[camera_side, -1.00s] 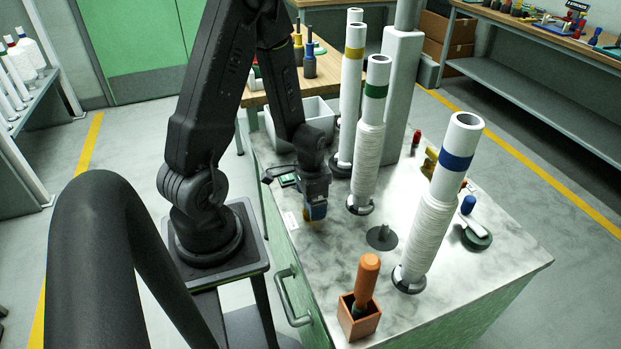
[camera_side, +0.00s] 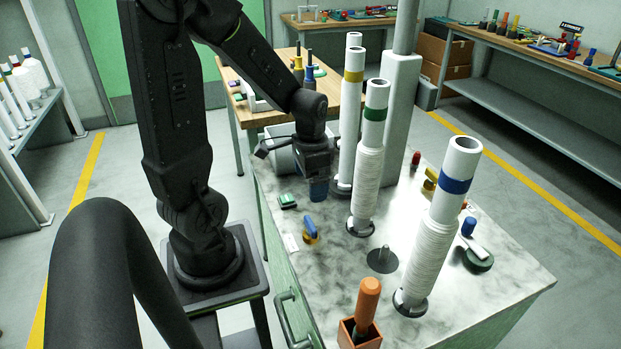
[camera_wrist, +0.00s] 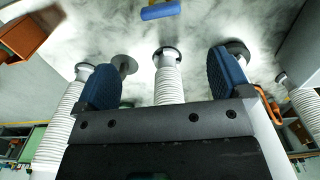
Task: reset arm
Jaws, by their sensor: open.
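My gripper (camera_side: 318,190) hangs above the far left part of the marble-topped bench, in front of the yellow-banded tube (camera_side: 352,110).
Green-banded (camera_side: 374,120) and blue-banded (camera_side: 450,190) yarn-wound tubes stand on the bench. A bare peg on a dark disc (camera_side: 382,260) is between them. An orange-handled tool stands in an orange box (camera_side: 346,331) at the front. A green item (camera_side: 287,201) lies at left.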

